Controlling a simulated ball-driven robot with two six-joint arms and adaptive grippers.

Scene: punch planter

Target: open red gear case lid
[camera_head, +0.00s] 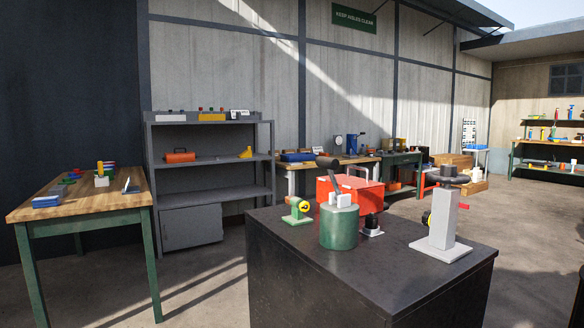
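A red box (362,190), which looks like the gear case, stands on the dark workbench (340,262) near the middle of the camera_head view. A green cylinder (339,232) with white parts and a dark lever on top stands in front of it and hides part of its front. I cannot clearly tell the lid from the body or how the lid sits. Neither of my grippers is in view.
A small green and yellow device (298,210) stands left of the cylinder. A small black knob on a white base (372,225) is to its right. A grey post with a black top (443,222) stands further right. The bench's front is clear. A wooden table (78,197) is at left.

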